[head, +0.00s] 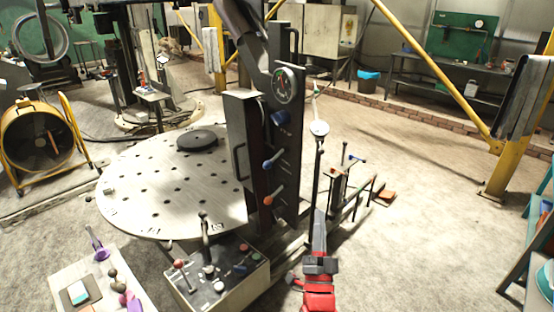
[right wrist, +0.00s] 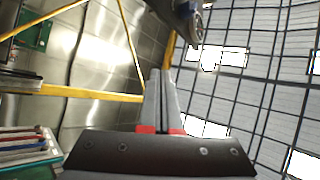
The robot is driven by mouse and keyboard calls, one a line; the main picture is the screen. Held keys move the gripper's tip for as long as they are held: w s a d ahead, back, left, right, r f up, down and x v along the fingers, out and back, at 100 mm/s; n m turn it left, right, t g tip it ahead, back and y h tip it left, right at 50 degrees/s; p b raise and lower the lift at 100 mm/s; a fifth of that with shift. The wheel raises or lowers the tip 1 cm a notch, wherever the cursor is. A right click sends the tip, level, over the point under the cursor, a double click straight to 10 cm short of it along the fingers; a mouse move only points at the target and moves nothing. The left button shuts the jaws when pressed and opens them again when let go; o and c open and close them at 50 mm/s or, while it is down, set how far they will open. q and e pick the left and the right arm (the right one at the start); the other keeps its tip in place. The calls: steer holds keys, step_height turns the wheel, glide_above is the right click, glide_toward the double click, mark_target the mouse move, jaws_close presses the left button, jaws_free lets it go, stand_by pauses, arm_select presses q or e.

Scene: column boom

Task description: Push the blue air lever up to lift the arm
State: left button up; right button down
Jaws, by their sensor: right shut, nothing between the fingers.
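A dark upright control column (head: 285,140) stands beside the round perforated table. On its face a blue-ended lever (head: 272,162) sticks out to the lower left, with an orange-ended lever (head: 272,199) below it. A darker blue knob (head: 280,117) sits higher, under a round gauge (head: 285,86). I cannot tell for sure which blue one is the air lever. My right gripper (head: 319,214) is shut and empty, pointing up, to the lower right of the levers and apart from them. Its closed fingers also show in the right wrist view (right wrist: 160,74). My left gripper is out of view.
The perforated round table (head: 150,185) lies left of the column. A control box (head: 215,278) with several knobs and levers stands in front. A thin post with a pale disc (head: 319,128) rises near my right gripper. The floor to the right is open.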

steer(key=w+a+r+m+g+y+p, duration=0.1)
steer(key=w+a+r+m+g+p, duration=0.15)
steer(key=w+r+m+g, duration=0.35)
steer(key=m+g+y+p, duration=0.4)
steer(key=p, duration=0.1)
glide_toward(275, 157)
step_height(275, 157, down, 3)
steer(key=s, duration=0.3)
steer(key=shift+w+d, duration=0.15)
steer(key=shift+d, duration=0.1)
steer(key=p+x, duration=0.4)
steer(key=x, duration=0.6)
steer(key=shift+r, duration=0.15)
steer(key=shift+a+r+b, duration=0.1)
steer(key=shift+r+b, duration=0.05)
steer(key=shift+b, duration=0.3)
